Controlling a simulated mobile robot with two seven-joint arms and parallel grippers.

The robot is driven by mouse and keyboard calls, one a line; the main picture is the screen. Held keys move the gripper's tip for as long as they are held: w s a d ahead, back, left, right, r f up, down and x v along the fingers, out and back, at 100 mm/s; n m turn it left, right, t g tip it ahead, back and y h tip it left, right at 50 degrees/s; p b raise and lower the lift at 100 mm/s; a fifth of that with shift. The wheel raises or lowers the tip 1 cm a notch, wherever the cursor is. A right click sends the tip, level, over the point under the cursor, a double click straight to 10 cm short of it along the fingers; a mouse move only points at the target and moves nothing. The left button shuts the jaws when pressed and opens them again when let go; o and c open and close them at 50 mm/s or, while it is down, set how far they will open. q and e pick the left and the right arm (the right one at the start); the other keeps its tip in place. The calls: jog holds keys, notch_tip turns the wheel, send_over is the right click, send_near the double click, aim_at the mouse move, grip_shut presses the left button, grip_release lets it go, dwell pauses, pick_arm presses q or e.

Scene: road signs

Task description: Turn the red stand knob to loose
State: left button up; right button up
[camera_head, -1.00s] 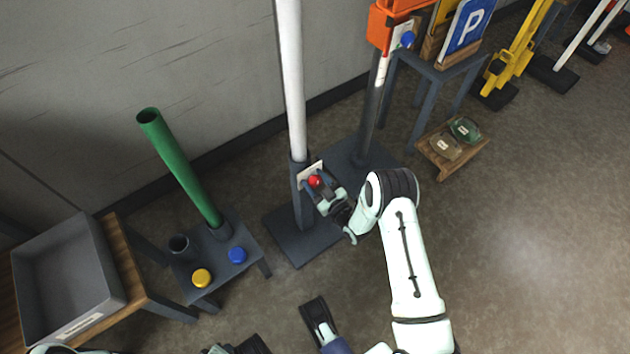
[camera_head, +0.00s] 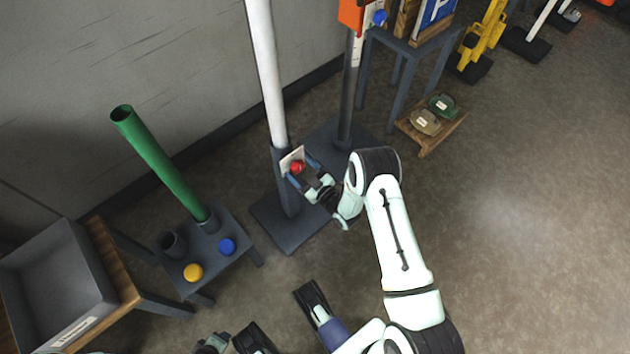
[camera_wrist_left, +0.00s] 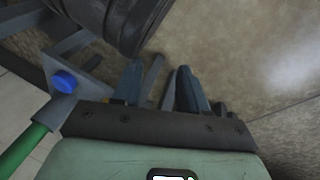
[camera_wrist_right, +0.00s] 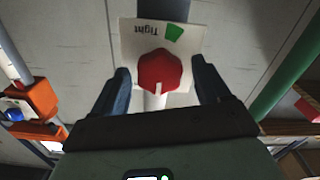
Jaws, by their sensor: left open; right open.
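The red stand knob (camera_head: 297,168) sits on a pale plate (camera_head: 288,158) on the dark sleeve of the stand (camera_head: 284,180), which holds a white pole. In the right wrist view the red knob (camera_wrist_right: 160,71) has a white pointer mark toward the bottom of the picture, and the plate (camera_wrist_right: 195,38) shows the word "Tight" beside a green mark. My right gripper (camera_head: 304,178) is open, its fingers on either side of the knob; whether they touch it I cannot tell. My left gripper (camera_wrist_left: 160,85) is open and empty over the floor, away from the stand.
A low grey table (camera_head: 228,268) with a green tube (camera_head: 160,160), a yellow knob (camera_head: 193,272) and a blue knob (camera_head: 227,246) stands left of the stand. A grey bin (camera_head: 60,275) is at far left. Open floor lies to the right.

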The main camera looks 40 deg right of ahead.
aim_at(300, 169)
jog(key=s+p, duration=0.1)
jog(key=s, duration=0.3)
jog(key=shift+d, duration=0.15)
pick_arm(q)
jog(key=r, duration=0.1)
jog(key=d+r+p, duration=0.1)
jog(key=s+r, duration=0.1)
jog(key=shift+d+r+h, duration=0.2)
jog(key=shift+d+h, duration=0.1)
jog(key=shift+d, duration=0.05)
pick_arm(e)
jog(key=s, duration=0.8)
jog(key=shift+d, duration=0.3)
